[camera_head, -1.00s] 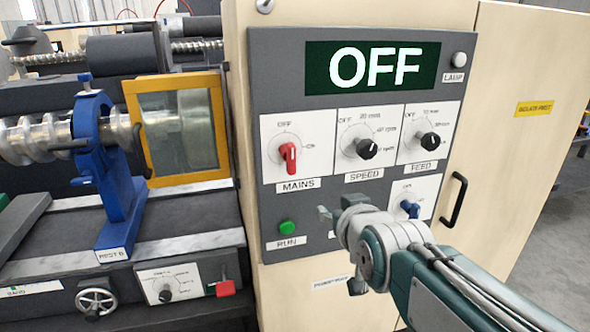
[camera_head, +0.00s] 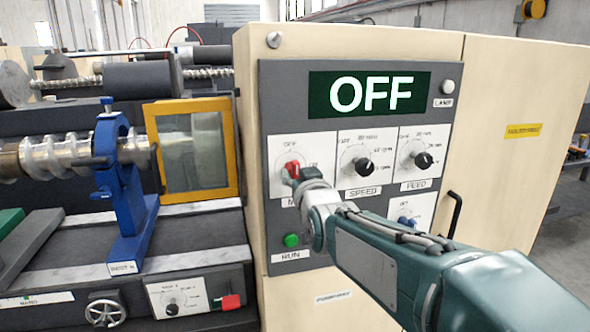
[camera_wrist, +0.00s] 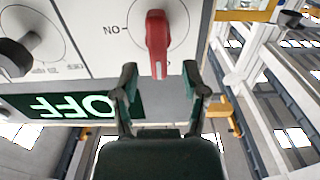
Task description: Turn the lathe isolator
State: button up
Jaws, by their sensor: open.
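The red MAINS switch (camera_head: 292,168) sits at the upper left of the grey control panel (camera_head: 350,195), its lower part hidden by my gripper in the head view. In the wrist view the red switch (camera_wrist: 157,35) appears upside down, its handle pointing at the display side and not at the ON mark. My gripper (camera_wrist: 160,68) is open, with one finger on each side of the handle's tip. No clear contact shows. In the head view my gripper (camera_head: 293,178) is at the switch. The display (camera_head: 370,93) reads OFF.
Black SPEED (camera_head: 358,164) and FEED (camera_head: 422,160) knobs are right of the switch. A blue knob (camera_head: 406,221) is partly hidden by my arm. A green RUN button (camera_head: 291,240) lies below. The lathe with its yellow-framed guard (camera_head: 193,148) stands left; a black door handle (camera_head: 455,214) is right.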

aim_at(296, 172)
jog(key=shift+x, duration=1.5)
grip_shut()
